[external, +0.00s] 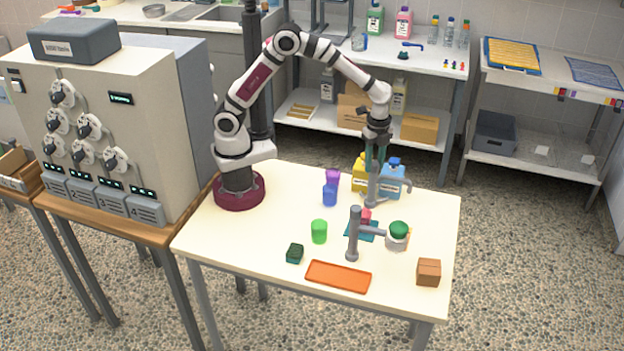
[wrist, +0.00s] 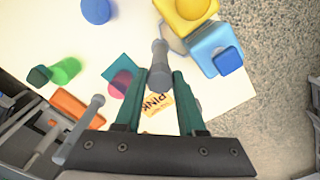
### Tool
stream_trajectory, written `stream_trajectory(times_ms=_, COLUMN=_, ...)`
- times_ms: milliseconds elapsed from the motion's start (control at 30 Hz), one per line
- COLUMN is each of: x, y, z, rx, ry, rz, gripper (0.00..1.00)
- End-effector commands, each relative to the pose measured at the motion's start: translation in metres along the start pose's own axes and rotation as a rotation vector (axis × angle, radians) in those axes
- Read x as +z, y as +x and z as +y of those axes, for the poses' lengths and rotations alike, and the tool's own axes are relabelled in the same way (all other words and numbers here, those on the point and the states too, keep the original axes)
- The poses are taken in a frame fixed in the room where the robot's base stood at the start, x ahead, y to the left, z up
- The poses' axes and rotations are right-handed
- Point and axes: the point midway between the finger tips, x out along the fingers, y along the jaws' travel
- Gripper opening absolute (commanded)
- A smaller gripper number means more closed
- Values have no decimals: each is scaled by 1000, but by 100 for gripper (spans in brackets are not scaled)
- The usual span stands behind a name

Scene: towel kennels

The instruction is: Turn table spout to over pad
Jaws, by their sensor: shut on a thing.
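The table spout (external: 373,190) is a grey upright post with a side arm bending down at its end. In the external view the side arm points right, in front of the blue bottle and away from the pad. My gripper (external: 376,160) is above the post, pointing down. In the wrist view my teal fingers (wrist: 161,85) are shut on a grey part of the spout (wrist: 160,65).
A second grey post (external: 353,240) with a side arm stands in front of the pad, near a pale cup (external: 397,242) with a green top. Yellow (external: 360,174) and blue (external: 391,181) bottles stand close behind the spout. An orange tray (external: 338,277) lies at the front.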

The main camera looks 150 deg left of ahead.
Motion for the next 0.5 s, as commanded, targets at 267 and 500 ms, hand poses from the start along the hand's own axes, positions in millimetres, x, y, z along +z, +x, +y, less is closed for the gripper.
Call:
stream_trajectory(times_ms=267, x=0, y=-1, z=-1, rx=-3, ry=28, rz=2, gripper=0)
stream_trajectory(times_ms=500, x=-1, y=-1, z=-1, rx=-3, ry=161, rz=2, gripper=0)
